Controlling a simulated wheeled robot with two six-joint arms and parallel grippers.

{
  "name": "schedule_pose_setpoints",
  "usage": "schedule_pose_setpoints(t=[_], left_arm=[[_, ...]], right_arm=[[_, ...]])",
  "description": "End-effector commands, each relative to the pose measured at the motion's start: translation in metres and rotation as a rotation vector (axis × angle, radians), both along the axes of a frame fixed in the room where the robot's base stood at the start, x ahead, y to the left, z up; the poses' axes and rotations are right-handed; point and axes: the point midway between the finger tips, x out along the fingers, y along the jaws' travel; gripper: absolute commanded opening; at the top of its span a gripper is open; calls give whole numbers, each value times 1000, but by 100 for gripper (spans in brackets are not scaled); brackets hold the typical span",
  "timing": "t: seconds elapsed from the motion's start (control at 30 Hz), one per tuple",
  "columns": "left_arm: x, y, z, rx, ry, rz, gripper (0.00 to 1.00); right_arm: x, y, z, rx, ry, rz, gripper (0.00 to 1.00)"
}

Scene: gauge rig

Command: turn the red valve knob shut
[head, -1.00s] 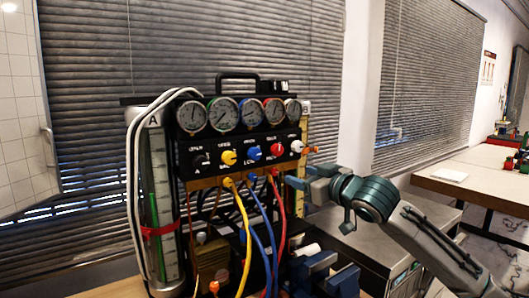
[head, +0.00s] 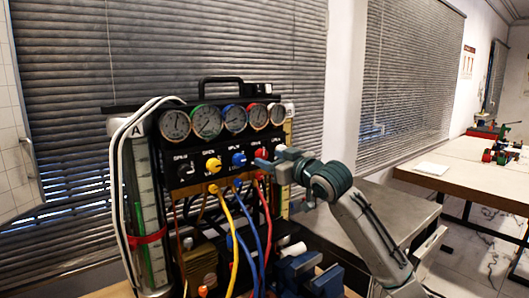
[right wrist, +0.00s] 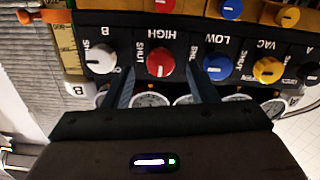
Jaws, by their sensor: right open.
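The red valve knob (head: 262,153) is on the black gauge panel (head: 183,178), right of the blue knob (head: 238,159). My right gripper (head: 270,160) is at the panel, partly covering the red knob and the white knob area in the head view. The right wrist view shows the panel upside down, with the red knob (right wrist: 160,62) between the two spread fingers of my right gripper (right wrist: 160,76). The fingers are open. I cannot tell whether they touch the knob. My left gripper is out of view.
A white knob (right wrist: 100,56) and a blue knob (right wrist: 217,66) flank the red one closely. Gauges (head: 235,119) sit above; yellow (head: 228,220), blue and red hoses hang below. A yellow knob (head: 213,165) is farther left. A table (head: 460,180) stands at right.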

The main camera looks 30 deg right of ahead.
Motion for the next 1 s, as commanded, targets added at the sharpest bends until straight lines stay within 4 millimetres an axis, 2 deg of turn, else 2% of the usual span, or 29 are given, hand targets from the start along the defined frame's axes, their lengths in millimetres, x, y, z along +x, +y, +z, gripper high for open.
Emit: schedule_pose_setpoints(t=[0.1, 0.3, 0.67, 0.77, 0.9, 1.0], left_arm=[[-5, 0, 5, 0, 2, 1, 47], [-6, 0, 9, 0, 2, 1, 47], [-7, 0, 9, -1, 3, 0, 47], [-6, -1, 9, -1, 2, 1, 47], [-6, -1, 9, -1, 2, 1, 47], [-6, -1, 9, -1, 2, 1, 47]], right_arm=[[15, 2, 2, 4, 0, 1, 52], [31, 3, 1, 2, 0, 1, 52], [35, 3, 0, -1, 1, 1, 52], [35, 3, 0, -1, 1, 1, 37], [35, 3, 0, -1, 1, 1, 9], [35, 3, 0, 0, 1, 1, 8]])
